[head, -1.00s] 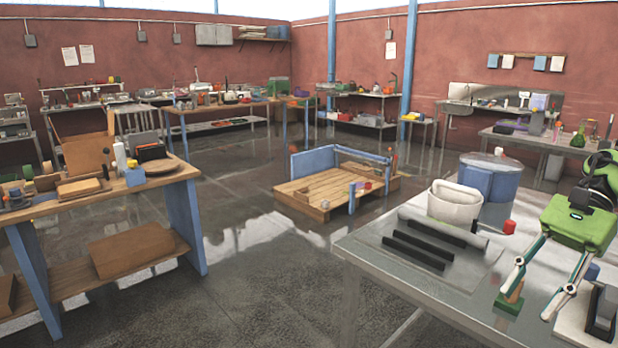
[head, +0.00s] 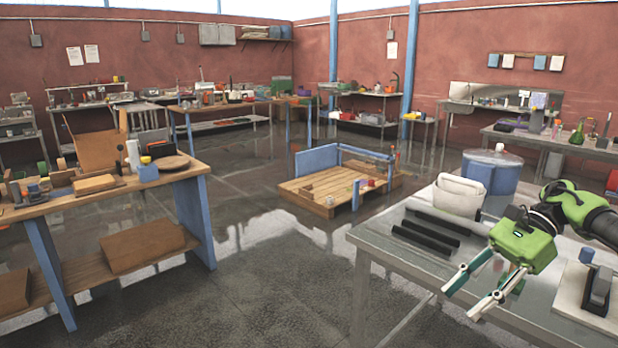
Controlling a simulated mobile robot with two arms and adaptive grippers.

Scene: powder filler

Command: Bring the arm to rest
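My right gripper (head: 462,298) shows at the lower right in the head view, with a green body and two pale fingers. Its fingers are spread apart, and I see nothing held between them. It hangs over the front part of the metal table (head: 400,262), with the fingertips near the table's front edge. My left gripper is not in view.
On the metal table are a white container (head: 458,195), dark bars (head: 425,238), a blue drum (head: 492,172) and a black device on a white base (head: 597,290). A wooden bench (head: 100,205) stands at the left. A low pallet (head: 335,195) lies mid-floor; the floor between is clear.

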